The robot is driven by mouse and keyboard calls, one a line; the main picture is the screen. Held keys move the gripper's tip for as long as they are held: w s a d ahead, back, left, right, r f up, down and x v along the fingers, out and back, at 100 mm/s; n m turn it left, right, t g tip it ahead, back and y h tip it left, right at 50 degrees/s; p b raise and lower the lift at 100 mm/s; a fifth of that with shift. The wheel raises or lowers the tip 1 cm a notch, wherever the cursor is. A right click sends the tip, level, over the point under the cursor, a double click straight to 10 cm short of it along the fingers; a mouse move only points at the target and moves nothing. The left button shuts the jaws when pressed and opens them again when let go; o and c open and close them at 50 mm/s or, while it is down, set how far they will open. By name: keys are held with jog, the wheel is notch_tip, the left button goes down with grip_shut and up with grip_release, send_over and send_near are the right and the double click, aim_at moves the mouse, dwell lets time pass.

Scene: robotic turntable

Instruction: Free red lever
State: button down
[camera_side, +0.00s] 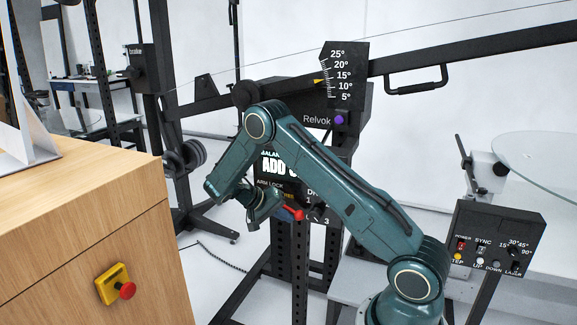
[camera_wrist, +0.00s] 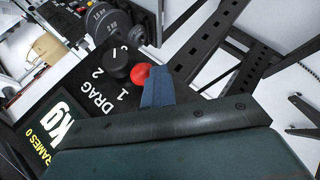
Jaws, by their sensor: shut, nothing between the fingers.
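The red lever (camera_side: 294,214) shows in the side view on the black panel, just right of my gripper (camera_side: 272,208), below the "ARM LOCK" label. In the wrist view its rounded red end (camera_wrist: 140,75) sits right at the tip of my blue-grey gripper fingers (camera_wrist: 156,88). The fingers are shut together with nothing held. They look beside the red end; I cannot tell whether they touch it. The lever's base is hidden behind my gripper and arm.
A black drag knob (camera_wrist: 115,63) with numbers sits close beside the red end. Dark perforated posts (camera_side: 299,265) stand below the panel. A long black beam (camera_side: 470,47) with an angle scale (camera_side: 343,75) runs above. A control box (camera_side: 496,240) stands right.

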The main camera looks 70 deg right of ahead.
jog(key=shift+s, duration=0.15)
dwell(0.4)
jog(key=v, duration=0.7)
jog(key=shift+w+r, duration=0.2)
jog(key=shift+w, duration=0.05)
jog(key=shift+a+r, duration=0.1)
jog(key=shift+a, duration=0.05)
